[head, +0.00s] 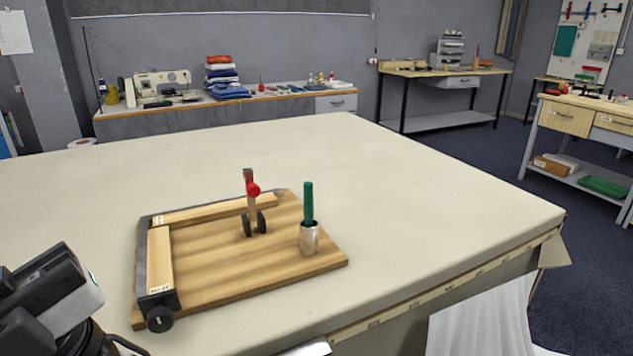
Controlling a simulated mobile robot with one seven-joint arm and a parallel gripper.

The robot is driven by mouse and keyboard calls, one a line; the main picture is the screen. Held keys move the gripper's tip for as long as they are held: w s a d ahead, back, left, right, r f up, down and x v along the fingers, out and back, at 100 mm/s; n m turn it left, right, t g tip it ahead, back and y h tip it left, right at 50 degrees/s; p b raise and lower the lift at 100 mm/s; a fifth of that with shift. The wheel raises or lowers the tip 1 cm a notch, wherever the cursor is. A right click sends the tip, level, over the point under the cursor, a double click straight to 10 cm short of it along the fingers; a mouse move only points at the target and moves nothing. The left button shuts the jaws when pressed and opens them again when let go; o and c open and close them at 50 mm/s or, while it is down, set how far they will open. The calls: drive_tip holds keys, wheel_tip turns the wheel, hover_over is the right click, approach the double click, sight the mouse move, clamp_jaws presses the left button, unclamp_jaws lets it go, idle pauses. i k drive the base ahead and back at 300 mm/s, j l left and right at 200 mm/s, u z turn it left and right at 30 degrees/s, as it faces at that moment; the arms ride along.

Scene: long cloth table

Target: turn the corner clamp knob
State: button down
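A wooden board (235,270) lies on the cloth table. A dark metal bar (142,262) runs along its left edge, with light wooden strips (160,262) meeting in a corner at its back left. A round black knob (160,318) sits at the board's front left corner, below a black block with a small label. An upright piece with a red ball knob (253,190) and dark wheel-like feet stands mid-board. Dark blocky parts of my arm, seemingly my gripper (45,300), show at lower left, apart from and left of the black knob. The fingertips are not clear.
A green-handled tool stands in a metallic cup (309,238) on the board's right side. The cloth table (420,190) is bare behind and right of the board. Its front edge carries a measuring strip (440,292). Side benches (440,72) stand farther back.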

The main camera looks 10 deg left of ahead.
sight(160, 319)
drive_tip(key=u, duration=1.05)
drive_tip(key=k+l+z, duration=0.35)
drive_tip(key=k+l, duration=0.25)
drive_tip(key=k, duration=0.15)
